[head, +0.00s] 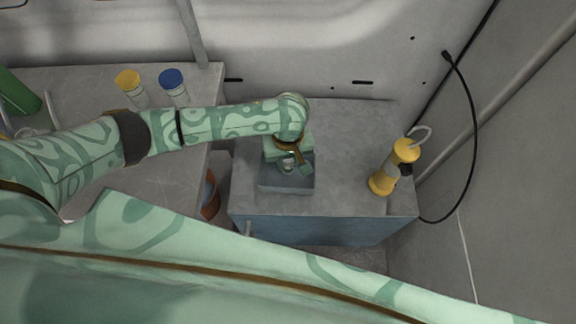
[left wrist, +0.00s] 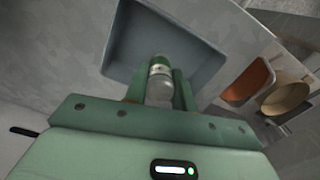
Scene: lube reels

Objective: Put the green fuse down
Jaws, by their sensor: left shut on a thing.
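The green fuse (left wrist: 160,72) shows in the left wrist view as a small clear and green cylinder between my gripper's fingers. My left gripper (left wrist: 160,88) is shut on it. In the head view my left gripper (head: 290,163) is over a shallow grey tray (head: 287,187), which also shows in the left wrist view (left wrist: 118,62). The fuse is over the tray's inside; I cannot tell whether it touches the tray's floor. In the head view the fuse is mostly hidden by the gripper. My right gripper is not in view.
The tray stands on a grey-topped blue cabinet (head: 350,190). A yellow lantern-like object (head: 383,180) stands at its right side. Yellow-capped (head: 129,80) and blue-capped (head: 172,82) jars stand on the left counter (head: 165,190). An orange container (head: 210,195) sits in the gap between.

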